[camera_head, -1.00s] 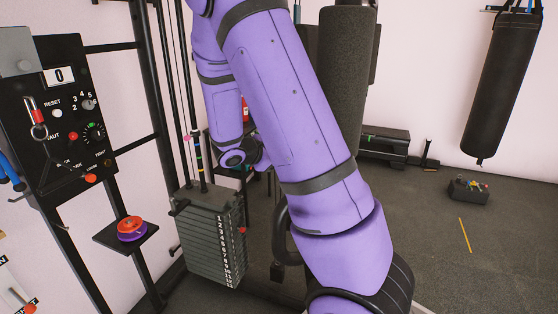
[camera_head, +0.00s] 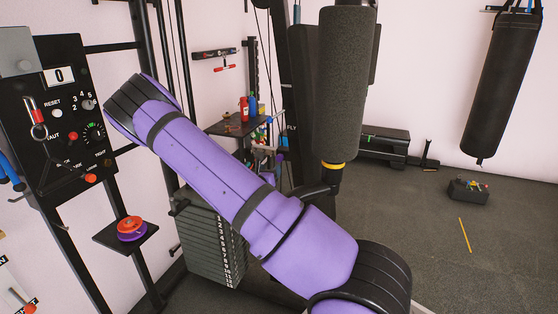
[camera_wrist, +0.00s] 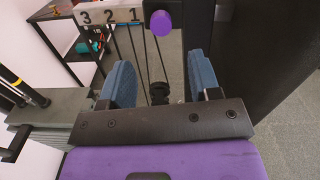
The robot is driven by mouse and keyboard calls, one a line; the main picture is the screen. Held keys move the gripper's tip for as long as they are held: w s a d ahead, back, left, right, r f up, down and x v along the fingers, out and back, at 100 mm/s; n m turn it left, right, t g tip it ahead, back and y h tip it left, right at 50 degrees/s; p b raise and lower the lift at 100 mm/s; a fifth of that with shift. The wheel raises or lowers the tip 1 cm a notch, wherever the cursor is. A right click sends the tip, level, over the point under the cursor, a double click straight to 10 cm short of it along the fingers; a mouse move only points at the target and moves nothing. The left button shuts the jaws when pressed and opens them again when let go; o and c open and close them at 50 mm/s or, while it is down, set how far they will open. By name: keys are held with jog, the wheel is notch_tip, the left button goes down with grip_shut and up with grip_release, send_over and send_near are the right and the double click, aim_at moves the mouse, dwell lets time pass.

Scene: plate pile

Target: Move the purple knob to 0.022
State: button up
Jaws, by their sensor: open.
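The purple knob (camera_wrist: 161,23) shows in the wrist view as a round purple end at the top centre, on a dark upright beside a plate with the numbers 3, 2 and 1 (camera_wrist: 108,16). My gripper (camera_wrist: 161,75) is open, with its two blue pads wide apart and nothing between them. The knob appears beyond the pads, between them in the picture and apart from both. In the head view my purple arm crosses the middle and my gripper is hidden. I cannot make out the knob surely there.
A black panel (camera_head: 60,85) with a 0 display stands at the left. Below it, a small shelf (camera_head: 108,236) holds orange and purple discs (camera_head: 131,229). A numbered weight stack (camera_head: 203,248) is behind my arm. A dark padded column (camera_head: 346,90) stands centre right.

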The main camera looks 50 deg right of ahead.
aim_at(279, 159)
jog(key=x, duration=0.9)
jog(key=shift+d, duration=0.35)
